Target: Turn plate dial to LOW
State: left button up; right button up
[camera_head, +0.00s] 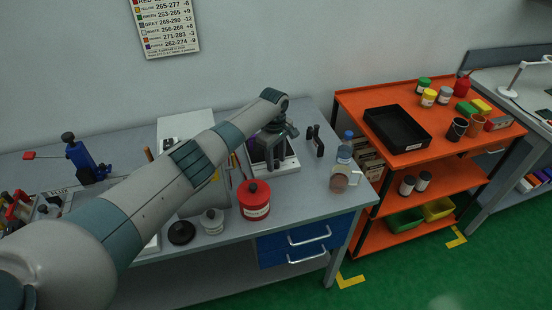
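A white plate device (290,163) with a dark top sits on the grey workbench, near the middle of the view. My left arm reaches across from the lower left, and its gripper (272,158) points down over the plate device. The hand and fingers cover much of the plate's top. The dial and its marks cannot be made out at this size. Whether the fingers touch the device, and whether they are open or shut, I cannot tell. My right gripper is not in view.
A red canister (254,203), a small pale pot (212,222) and a black disc (181,233) stand in front of the plate. A dark stand (315,142), a bottle (345,152) and a glass jug (340,181) are to its right. An orange cart (452,150) stands beyond.

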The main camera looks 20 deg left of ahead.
pick_arm(q)
grip_shut()
